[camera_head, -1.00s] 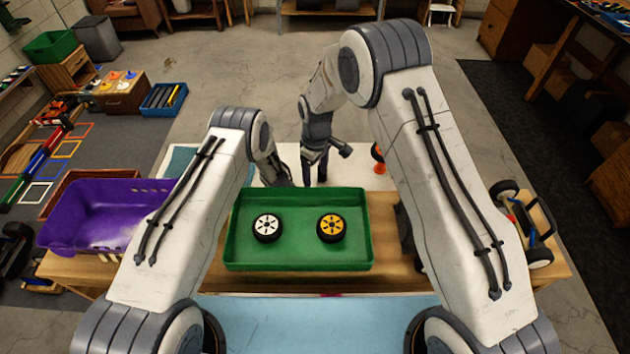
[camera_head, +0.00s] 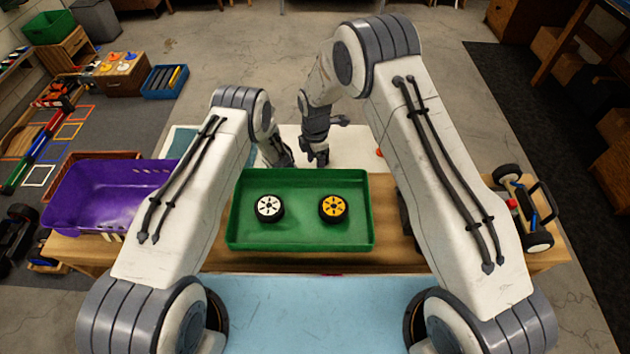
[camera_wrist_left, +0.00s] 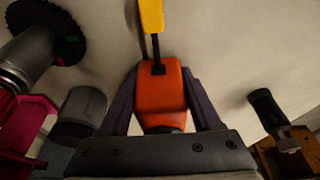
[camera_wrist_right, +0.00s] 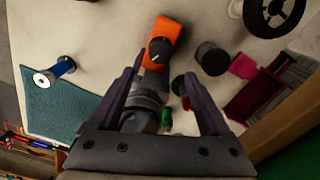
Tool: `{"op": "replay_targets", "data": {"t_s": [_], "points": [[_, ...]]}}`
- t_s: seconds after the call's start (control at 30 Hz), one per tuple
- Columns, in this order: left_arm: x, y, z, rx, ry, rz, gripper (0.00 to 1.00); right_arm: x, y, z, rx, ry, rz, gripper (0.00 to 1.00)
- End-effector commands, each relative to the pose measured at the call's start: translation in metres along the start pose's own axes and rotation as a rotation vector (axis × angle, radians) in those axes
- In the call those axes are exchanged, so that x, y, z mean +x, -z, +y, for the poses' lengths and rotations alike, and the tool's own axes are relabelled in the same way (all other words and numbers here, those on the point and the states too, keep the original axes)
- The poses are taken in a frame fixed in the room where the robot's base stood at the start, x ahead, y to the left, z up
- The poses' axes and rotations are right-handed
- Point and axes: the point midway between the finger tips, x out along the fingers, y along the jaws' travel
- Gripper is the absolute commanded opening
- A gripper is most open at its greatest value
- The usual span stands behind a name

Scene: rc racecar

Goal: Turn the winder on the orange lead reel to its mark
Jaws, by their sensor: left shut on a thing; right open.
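An orange block-shaped body, apparently the lead reel (camera_wrist_right: 168,32), lies ahead of my right fingers in the right wrist view. A black knob (camera_wrist_right: 160,53), apparently its winder, shows on it with a thin pale line. My right gripper (camera_wrist_right: 165,85) is open, its fingers apart and not touching the orange body. My left gripper (camera_wrist_left: 160,95) is shut on an orange body (camera_wrist_left: 160,92) in the left wrist view. A black stem and a yellow piece (camera_wrist_left: 151,15) extend beyond it. In the head view both grippers are close together behind the green tray, and the reel is hidden.
A green tray (camera_head: 300,244) holds a white-hubbed wheel (camera_head: 269,208) and a yellow-hubbed wheel (camera_head: 333,208). A purple basket (camera_head: 95,205) stands left. A grey cylinder (camera_wrist_right: 212,58), a pink box (camera_wrist_right: 243,66) and a blue spool (camera_wrist_right: 56,72) lie around the reel.

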Motion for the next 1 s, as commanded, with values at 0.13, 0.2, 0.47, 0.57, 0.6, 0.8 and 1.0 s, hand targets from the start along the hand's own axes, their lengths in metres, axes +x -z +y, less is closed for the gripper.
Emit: {"op": "replay_targets", "data": {"t_s": [0.13, 0.2, 0.47, 0.57, 0.6, 0.8, 1.0], "points": [[0.0, 0.0, 0.0, 0.0, 0.0, 0.0, 0.04, 0.034, 0.0, -0.001, 0.001, 0.004, 0.0, 0.81], [0.0, 0.0, 0.0, 0.0, 0.0, 0.0, 0.04, 0.047, 0.0, 0.0, 0.002, 0.002, 0.0, 0.81], [0.0, 0.0, 0.0, 0.0, 0.0, 0.0, 0.04, 0.079, 0.0, 0.0, 0.003, 0.0, 0.0, 0.81], [0.0, 0.0, 0.0, 0.0, 0.0, 0.0, 0.04, 0.083, 0.0, 0.0, 0.003, -0.001, 0.0, 0.81], [0.0, 0.0, 0.0, 0.0, 0.0, 0.0, 0.04, 0.084, 0.0, 0.0, 0.003, -0.001, 0.0, 0.81], [0.0, 0.0, 0.0, 0.0, 0.0, 0.0, 0.04, 0.084, 0.0, 0.0, 0.003, -0.001, 0.0, 0.81], [0.0, 0.0, 0.0, 0.0, 0.0, 0.0, 0.04, 0.084, 0.0, 0.0, 0.003, -0.001, 0.0, 0.2]]}}
